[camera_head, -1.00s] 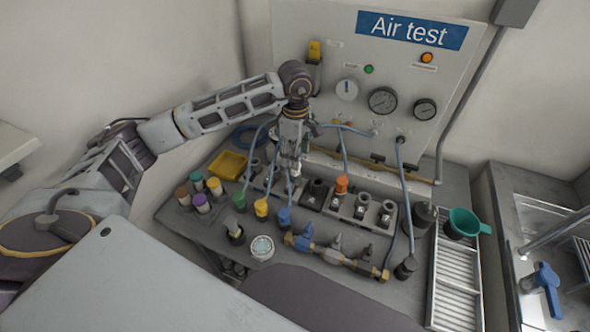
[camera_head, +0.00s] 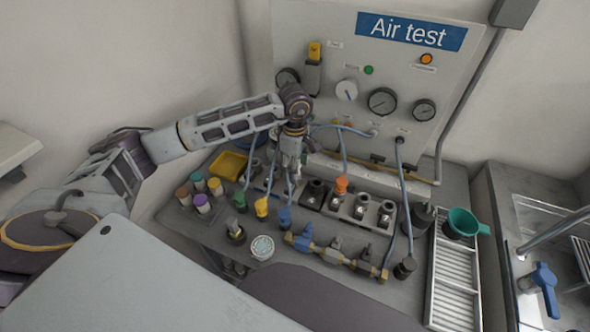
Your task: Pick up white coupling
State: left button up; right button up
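I cannot make out a white coupling for certain; it may be hidden by my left gripper. My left gripper (camera_head: 290,163) points down over the back left of the bench, behind the row of coloured couplings. Its fingers are small and partly hidden by its own wrist, so their opening is unclear. The green coupling (camera_head: 239,201), yellow coupling (camera_head: 262,207) and blue coupling (camera_head: 285,217) stand on hoses in front of it. An orange coupling (camera_head: 341,185) sits on the socket block to its right. My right gripper is not in view.
Several coloured-capped bottles (camera_head: 202,204) and a yellow tray (camera_head: 229,164) are at the left. A brass valve manifold (camera_head: 335,256) and round gauge (camera_head: 262,247) lie in front. Hoses run up to the air test panel (camera_head: 390,65). A green funnel (camera_head: 463,223) stands at the right.

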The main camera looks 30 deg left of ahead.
pick_arm(q)
jog(key=shift+c, duration=0.4)
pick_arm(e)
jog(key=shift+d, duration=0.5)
pick_arm(q)
jog(key=c, duration=1.1)
jog(key=shift+o, duration=0.2)
jog(key=shift+r, duration=1)
notch_tip(320, 180, up, 8)
jog(key=shift+f, duration=0.1)
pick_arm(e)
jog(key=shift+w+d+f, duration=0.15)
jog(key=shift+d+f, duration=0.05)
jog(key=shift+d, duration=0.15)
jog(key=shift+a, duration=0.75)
